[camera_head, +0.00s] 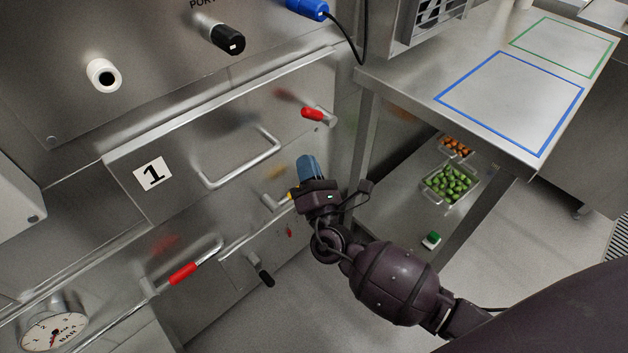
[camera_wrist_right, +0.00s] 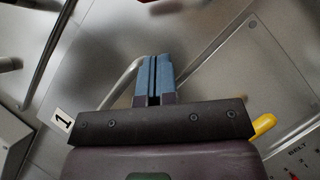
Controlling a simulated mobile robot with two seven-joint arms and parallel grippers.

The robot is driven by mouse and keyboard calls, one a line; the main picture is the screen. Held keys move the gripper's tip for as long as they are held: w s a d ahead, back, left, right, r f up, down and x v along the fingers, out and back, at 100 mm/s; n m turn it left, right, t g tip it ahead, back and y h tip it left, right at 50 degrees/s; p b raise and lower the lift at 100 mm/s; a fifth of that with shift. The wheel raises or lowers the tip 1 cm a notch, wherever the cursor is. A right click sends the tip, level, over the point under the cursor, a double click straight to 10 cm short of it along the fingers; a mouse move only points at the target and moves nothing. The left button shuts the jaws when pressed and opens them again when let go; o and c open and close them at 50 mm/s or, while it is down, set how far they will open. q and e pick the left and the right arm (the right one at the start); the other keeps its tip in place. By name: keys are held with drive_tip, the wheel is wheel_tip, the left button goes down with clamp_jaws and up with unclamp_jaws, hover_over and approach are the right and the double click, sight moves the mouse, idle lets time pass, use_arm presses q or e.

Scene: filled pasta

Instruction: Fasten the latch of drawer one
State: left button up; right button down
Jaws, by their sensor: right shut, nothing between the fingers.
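Drawer one (camera_head: 225,135) is a steel front with a white "1" label (camera_head: 152,174) and a bar handle (camera_head: 243,163). It looks closed. Its latch (camera_head: 313,113) shows as a small red-gripped lever near the upper right of the front. My right gripper (camera_head: 308,165), with blue fingers, is shut and empty, below the latch and to the right of the bar handle. In the right wrist view the shut fingers (camera_wrist_right: 154,78) point at the steel front, with the bar handle (camera_wrist_right: 122,82) behind them; the red latch cannot be made out there. My left gripper is not in view.
A yellow-tipped lever (camera_wrist_right: 263,124) lies close beside my right gripper. Below are a red-gripped bar (camera_head: 183,273) and a black-knobbed lever (camera_head: 265,276). A black knob (camera_head: 229,39) protrudes above. At right stands a steel table (camera_head: 490,135) with trays on its lower shelf.

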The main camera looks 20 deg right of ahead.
sight(314, 113)
drive_tip(key=w+d+r+p, duration=0.1)
drive_tip(key=w+d+r, duration=0.1)
drive_tip(key=w+r, duration=0.2)
drive_tip(key=shift+w+d+r, duration=0.15)
drive_tip(key=shift+w+r, duration=0.1)
drive_tip(key=shift+w, duration=0.1)
